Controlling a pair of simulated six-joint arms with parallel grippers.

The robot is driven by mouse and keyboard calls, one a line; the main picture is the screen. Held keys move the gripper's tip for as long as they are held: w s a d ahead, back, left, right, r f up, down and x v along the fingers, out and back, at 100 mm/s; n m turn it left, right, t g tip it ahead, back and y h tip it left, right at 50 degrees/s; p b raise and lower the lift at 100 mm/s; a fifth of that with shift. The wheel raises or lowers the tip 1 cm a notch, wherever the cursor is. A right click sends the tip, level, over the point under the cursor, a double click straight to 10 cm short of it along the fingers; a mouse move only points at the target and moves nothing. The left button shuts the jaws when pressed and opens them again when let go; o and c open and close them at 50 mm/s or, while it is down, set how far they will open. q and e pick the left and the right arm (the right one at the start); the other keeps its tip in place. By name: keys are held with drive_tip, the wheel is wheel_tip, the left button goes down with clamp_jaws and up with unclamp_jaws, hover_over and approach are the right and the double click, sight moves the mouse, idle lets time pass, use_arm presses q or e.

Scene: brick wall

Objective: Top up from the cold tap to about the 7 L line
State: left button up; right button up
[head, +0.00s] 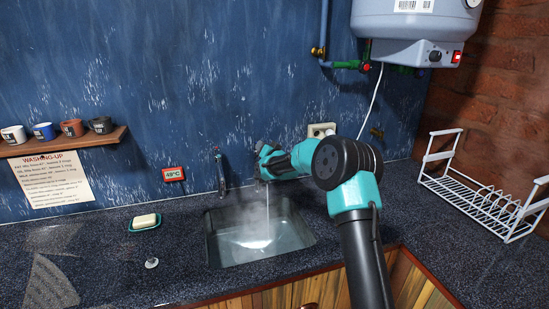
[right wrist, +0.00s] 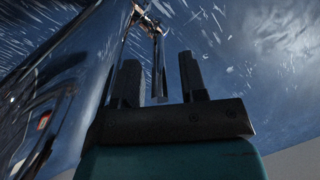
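The sink (head: 230,256) is set in the dark counter and holds some water (head: 250,238). No litre lines can be read in it. A thin stream (head: 267,212) falls into it and pale steam hangs above. One tap (head: 220,172) stands behind the sink's left side; another is largely hidden by my right gripper (head: 263,160). I cannot tell which is cold. In the right wrist view my right gripper (right wrist: 160,88) has its fingers apart, with a slim chrome tap part (right wrist: 158,65) seen between them and gaps on both sides. My left gripper is out of view.
A red display (head: 173,174) on the wall appears to read 49°C. Soap in a green dish (head: 145,222) and a small plug (head: 151,263) lie left of the sink. A white rack (head: 480,200) stands right. A water heater (head: 415,30) hangs above.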

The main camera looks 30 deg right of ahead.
drive_tip(key=s, duration=1.7)
drive_tip(key=shift+a, duration=0.2)
